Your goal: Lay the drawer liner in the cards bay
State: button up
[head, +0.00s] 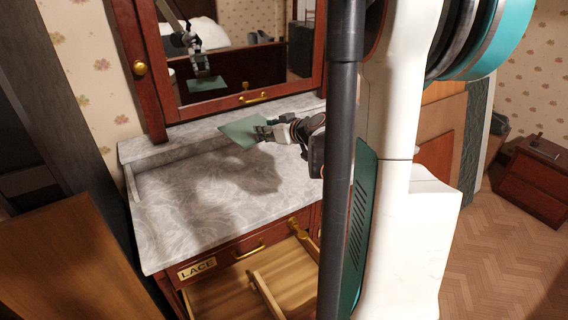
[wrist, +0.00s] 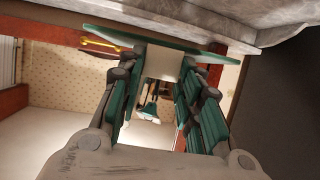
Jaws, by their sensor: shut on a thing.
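The drawer liner, a thin flat green sheet (head: 238,132), is in my gripper (head: 264,133) above the marble dresser top. In the wrist view the liner (wrist: 130,37) lies across the fingertips (wrist: 162,65), with a pale block between the fingers. My gripper is shut on it. Below stands an open wooden drawer (head: 225,301) with a light divider (head: 266,294) inside. The front above it bears a LACE label (head: 197,269). I see no label reading cards; my arm hides the right part of the drawer.
The marble top (head: 190,208) is clear, with a raised ledge (head: 205,125) at the back. A red-framed mirror (head: 155,75) stands behind and reflects my gripper and the liner. A wooden panel (head: 65,265) is close at left. A small red cabinet (head: 530,185) stands far right.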

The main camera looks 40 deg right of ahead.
jog(key=s+d+r+m+h, duration=0.2)
jog(key=s+d, duration=0.5)
jog(key=d, duration=0.6)
notch_tip(320, 180, down, 16)
jog(key=b, duration=0.5)
jog(key=shift+r, duration=0.2)
jog(key=shift+s+f+b, duration=0.1)
jog(key=shift+f+b, duration=1)
jog(key=shift+f, duration=1.3)
jog(key=shift+f, duration=0.1)
jog(key=o, duration=0.9)
